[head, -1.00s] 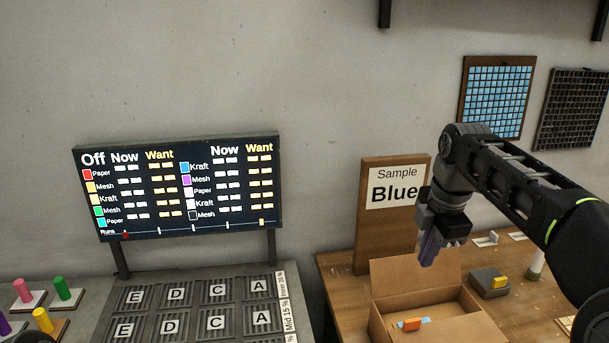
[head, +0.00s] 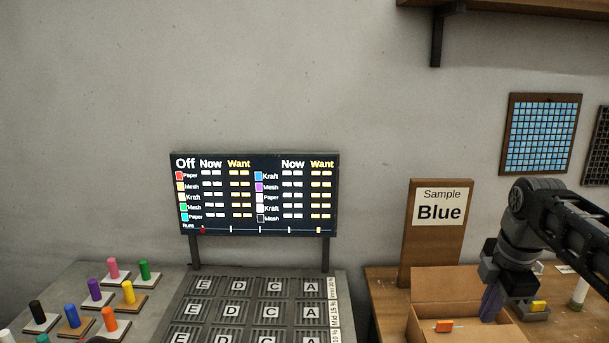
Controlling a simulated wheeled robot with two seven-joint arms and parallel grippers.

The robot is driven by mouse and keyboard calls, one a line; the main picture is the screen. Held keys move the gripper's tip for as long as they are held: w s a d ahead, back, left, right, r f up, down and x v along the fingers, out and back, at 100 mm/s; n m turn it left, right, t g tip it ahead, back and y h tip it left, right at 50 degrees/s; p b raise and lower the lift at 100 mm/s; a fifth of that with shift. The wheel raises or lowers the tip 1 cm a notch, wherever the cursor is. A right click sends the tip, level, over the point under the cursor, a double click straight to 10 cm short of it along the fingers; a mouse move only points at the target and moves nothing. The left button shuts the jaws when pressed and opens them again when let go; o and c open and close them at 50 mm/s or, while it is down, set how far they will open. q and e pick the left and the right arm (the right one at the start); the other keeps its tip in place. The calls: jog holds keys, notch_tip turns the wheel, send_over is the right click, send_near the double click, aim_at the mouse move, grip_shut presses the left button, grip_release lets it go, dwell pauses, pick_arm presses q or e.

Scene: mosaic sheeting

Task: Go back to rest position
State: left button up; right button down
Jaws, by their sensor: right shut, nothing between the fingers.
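My left gripper is not in view. The cardboard box (head: 440,287) holds an orange piece (head: 444,326) and something light blue beside it.
A "Sample Blue" board (head: 438,205) stands behind the box. A screen (head: 254,195) stands behind a grey panel of lettered slots (head: 241,312). Several coloured pegs on bases, including a green one (head: 145,270), stand at left. A shelf (head: 520,8) is above right.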

jog(key=w+a+f+m+y, duration=0.15)
jog(key=a+f, duration=0.25)
jog(key=f, duration=0.4)
jog(key=w+a+f+m, duration=0.2)
jog(key=w+a+f, duration=0.15)
jog(key=f, duration=0.45)
jog(key=s+a+f+m+g+y, duration=0.1)
jog(key=s+a+f+m, duration=0.2)
jog(key=f, duration=0.5)
jog(key=s+a+f+m, duration=0.1)
jog(key=s+a+f, duration=0.1)
jog(key=a+f, duration=0.45)
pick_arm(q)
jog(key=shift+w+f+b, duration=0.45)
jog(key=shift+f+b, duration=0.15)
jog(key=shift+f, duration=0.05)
pick_arm(e)
jog(key=s+a+f+m, duration=0.3)
jog(key=s+f, duration=0.3)
jog(key=s, duration=0.2)
jog(key=s+a+f+m+y, duration=0.1)
jog(key=s+a+f+m, duration=0.2)
jog(key=s+f+m, duration=0.2)
jog(key=s+a+f+m, duration=0.4)
jog(key=s+f, duration=0.4)
jog(key=s, duration=0.2)
jog(key=shift+s+g, duration=0.4)
jog(key=shift+d+y, duration=0.1)
jog(key=shift+y, duration=0.15)
